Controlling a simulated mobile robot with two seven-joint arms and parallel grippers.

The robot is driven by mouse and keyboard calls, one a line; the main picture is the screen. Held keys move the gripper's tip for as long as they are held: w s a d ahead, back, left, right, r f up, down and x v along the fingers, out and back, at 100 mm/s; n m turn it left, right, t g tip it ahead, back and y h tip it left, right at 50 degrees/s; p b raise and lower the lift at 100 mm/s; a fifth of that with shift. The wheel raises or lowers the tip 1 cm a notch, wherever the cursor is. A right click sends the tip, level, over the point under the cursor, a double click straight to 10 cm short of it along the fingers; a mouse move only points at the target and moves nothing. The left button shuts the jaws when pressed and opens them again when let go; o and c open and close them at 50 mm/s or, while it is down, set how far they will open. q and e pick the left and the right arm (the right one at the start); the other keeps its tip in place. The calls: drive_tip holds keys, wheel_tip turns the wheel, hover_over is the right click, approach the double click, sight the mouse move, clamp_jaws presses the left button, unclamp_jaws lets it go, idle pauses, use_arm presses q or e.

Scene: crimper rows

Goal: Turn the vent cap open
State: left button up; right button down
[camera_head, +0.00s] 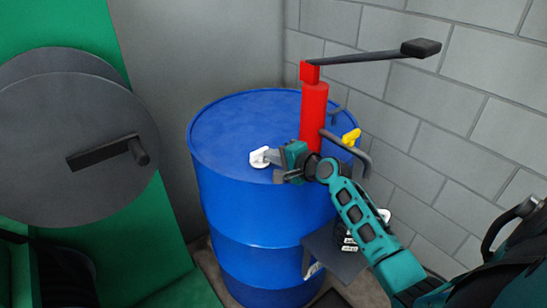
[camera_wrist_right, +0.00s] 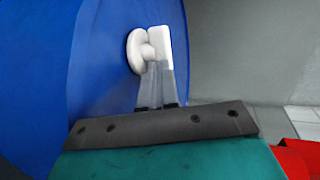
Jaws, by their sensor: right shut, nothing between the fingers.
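The white vent cap (camera_head: 258,157) sits on top of the blue drum (camera_head: 235,125), near its front rim. In the right wrist view it shows as a rounded white piece (camera_wrist_right: 137,52) with a flat white bar beside it. My right gripper (camera_head: 274,157) is at the right side of the cap. Its grey fingers (camera_wrist_right: 157,84) are together and empty, with their tips up against or just in front of the cap; I cannot tell whether they touch. My left gripper is not in view.
A grey crank wheel (camera_head: 70,120) on a green panel is at left. Block wall is behind.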

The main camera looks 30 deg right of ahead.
drive_tip(key=shift+w+d+n+y+b, duration=0.1)
drive_tip(key=shift+d+n+y+b, duration=0.05)
drive_tip(key=shift+n+y+b, duration=0.2)
drive_tip(key=shift+d, duration=0.1)
drive_tip(key=shift+w+d, duration=0.8)
drive_tip(key=shift+w, duration=1.05)
idle(0.4)
idle(0.4)
